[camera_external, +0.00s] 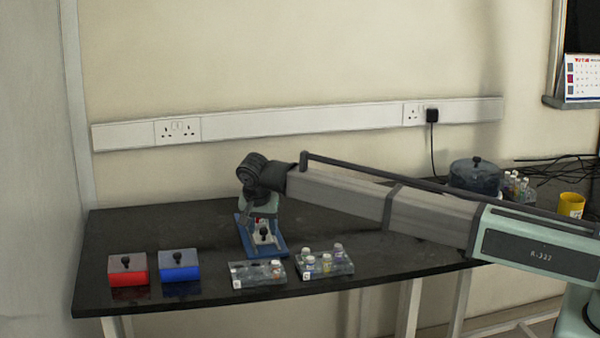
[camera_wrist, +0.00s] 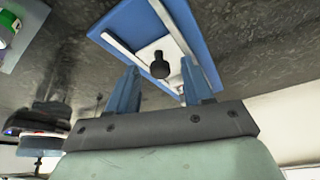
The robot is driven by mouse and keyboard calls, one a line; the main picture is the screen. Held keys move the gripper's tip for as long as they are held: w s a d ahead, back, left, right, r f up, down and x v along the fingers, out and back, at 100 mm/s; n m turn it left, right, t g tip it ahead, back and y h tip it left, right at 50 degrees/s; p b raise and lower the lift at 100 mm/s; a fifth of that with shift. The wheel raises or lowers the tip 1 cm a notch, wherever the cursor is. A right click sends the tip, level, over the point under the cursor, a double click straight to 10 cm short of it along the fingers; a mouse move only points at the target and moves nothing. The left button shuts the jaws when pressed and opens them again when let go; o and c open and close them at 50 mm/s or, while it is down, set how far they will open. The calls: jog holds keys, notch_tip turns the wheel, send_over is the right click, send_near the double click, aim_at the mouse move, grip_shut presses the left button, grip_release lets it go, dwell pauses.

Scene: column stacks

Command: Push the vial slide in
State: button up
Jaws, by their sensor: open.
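The vial slide (camera_external: 265,240) is a pale plate with a black knob, set on a blue base (camera_external: 280,251) near the middle of the bench. In the wrist view the slide (camera_wrist: 148,54) lies between pale rails on the blue base (camera_wrist: 125,15), with its black knob (camera_wrist: 160,66) upright. My gripper (camera_wrist: 158,66) is open and empty, its two blue-grey fingers apart on either side of the knob in that view. I cannot tell whether they touch the slide. In the external view my gripper (camera_external: 262,218) points down over the back of the base, partly hiding it.
Two racks of vials, one (camera_external: 258,273) in front and one (camera_external: 323,262) to the right, stand close by. A red box (camera_external: 128,275) and a blue box (camera_external: 180,272) with knobs stand left. A dark round pot (camera_external: 475,177) stands right. The bench's back left is clear.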

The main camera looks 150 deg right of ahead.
jog(key=shift+s+f, duration=0.1)
grip_shut()
dwell(0.5)
